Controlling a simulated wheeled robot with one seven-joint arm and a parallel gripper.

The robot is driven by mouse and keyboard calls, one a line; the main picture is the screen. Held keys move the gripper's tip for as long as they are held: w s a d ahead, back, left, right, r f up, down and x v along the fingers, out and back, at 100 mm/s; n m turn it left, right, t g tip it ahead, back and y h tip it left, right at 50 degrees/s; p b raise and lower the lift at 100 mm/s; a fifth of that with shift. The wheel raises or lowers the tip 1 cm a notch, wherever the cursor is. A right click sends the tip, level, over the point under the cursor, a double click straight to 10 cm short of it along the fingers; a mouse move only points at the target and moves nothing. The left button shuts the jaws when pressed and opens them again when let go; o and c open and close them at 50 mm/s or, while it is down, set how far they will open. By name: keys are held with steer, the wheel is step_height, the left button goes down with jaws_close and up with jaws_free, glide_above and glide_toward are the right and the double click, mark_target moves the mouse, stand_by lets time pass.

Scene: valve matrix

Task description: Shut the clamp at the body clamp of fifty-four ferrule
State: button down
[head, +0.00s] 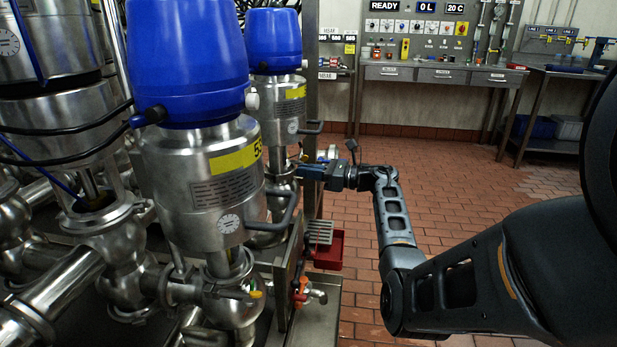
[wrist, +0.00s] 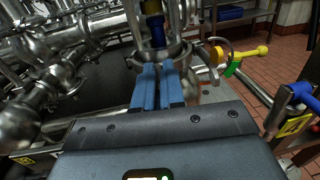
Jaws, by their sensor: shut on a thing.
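The rear valve (head: 279,110) has a blue cap and a yellow label too small to read. My gripper (head: 298,171) reaches it from the right, low on its steel body. In the wrist view, the blue fingers of my gripper (wrist: 158,70) are close together at the steel clamp ring (wrist: 182,51) around the valve's neck. The fingers are shut on part of this body clamp; the gripped part is mostly hidden between and behind them. I cannot tell from the ring whether the clamp is fully closed.
A nearer blue-capped valve (head: 200,170) with a handle stands left of my arm. In the wrist view, a yellow-ended lever (wrist: 250,53) and blue-handled fitting (wrist: 302,93) are at right. Tiled floor (head: 440,160) is clear.

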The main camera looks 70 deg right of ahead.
steer(key=shift+w+d+r, duration=0.2)
steer(key=shift+r, duration=0.05)
steer(key=c, duration=1.3)
jaws_free()
steer(key=shift+f, duration=0.15)
steer(key=shift+s+d, duration=0.15)
steer(key=shift+s, duration=1.8)
steer(key=shift+s+d, duration=0.15)
steer(key=shift+s, duration=1.8)
